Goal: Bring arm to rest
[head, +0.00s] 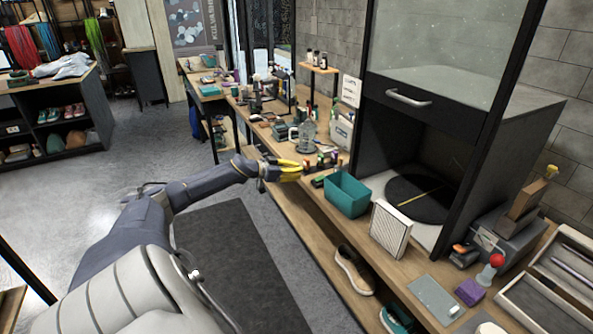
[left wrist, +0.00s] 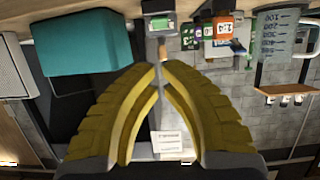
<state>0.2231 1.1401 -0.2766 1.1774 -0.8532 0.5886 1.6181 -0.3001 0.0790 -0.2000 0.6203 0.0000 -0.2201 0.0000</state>
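My left gripper (head: 301,171), with yellow ridged fingers, hangs in the air over the near side of the workbench (head: 408,266), beside the teal bin. In the left wrist view the gripper (left wrist: 160,64) has its fingertips close together with a narrow gap, and I see nothing held in it. My left arm reaches in from the lower left. My right gripper is in neither view.
A teal bin (head: 347,196) is right of the gripper; it also shows in the left wrist view (left wrist: 92,45). A clear measuring jug (head: 308,134) stands behind. A white ribbed filter (head: 390,229) stands before the dark cabinet. A shoe (head: 354,270) sits on the lower shelf.

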